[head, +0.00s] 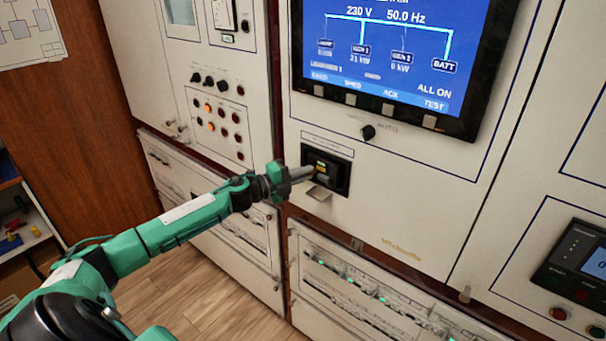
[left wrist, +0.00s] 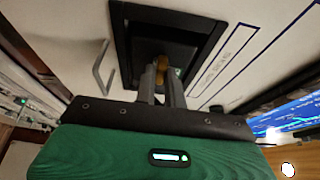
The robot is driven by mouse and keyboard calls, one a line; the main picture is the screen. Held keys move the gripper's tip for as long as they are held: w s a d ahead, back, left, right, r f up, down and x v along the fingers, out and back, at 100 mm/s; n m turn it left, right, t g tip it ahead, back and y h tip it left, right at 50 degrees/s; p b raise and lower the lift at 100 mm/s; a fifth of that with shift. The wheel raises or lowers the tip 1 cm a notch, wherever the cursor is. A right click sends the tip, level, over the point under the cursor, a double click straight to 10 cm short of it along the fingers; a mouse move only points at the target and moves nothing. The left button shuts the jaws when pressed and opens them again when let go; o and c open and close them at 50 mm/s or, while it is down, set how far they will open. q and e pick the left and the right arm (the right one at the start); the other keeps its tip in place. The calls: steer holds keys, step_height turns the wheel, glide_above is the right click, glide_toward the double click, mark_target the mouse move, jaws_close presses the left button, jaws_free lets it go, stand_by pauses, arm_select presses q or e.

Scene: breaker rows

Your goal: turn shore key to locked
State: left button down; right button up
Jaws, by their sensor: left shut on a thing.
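The shore key shows in the left wrist view as a small brass-coloured piece (left wrist: 161,68) in a black recessed panel (left wrist: 196,27). In the head view the black panel (head: 341,178) sits on the white cabinet front below the screen, with a yellowish part inside. My left gripper (head: 310,171) reaches in from the left and its fingertips are at the panel. In the left wrist view its fingers (left wrist: 161,80) are shut on the key. The key's exact angle and the lock markings are too small or hidden to read. My right gripper is not in view.
A lit screen (head: 390,50) hangs above the panel, with a black selector knob (head: 368,132) between them. A metal handle (head: 319,192) sticks out just below the panel. Knobs and orange lamps (head: 210,126) are on the left cabinet. Breaker rows (head: 350,285) lie below.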

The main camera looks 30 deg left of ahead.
arm_select(q)
steer(key=shift+f, duration=0.1)
steer(key=c, duration=1.5)
jaws_free()
steer(key=shift+b+v, duration=2.3)
steer(key=shift+v, duration=4.65)
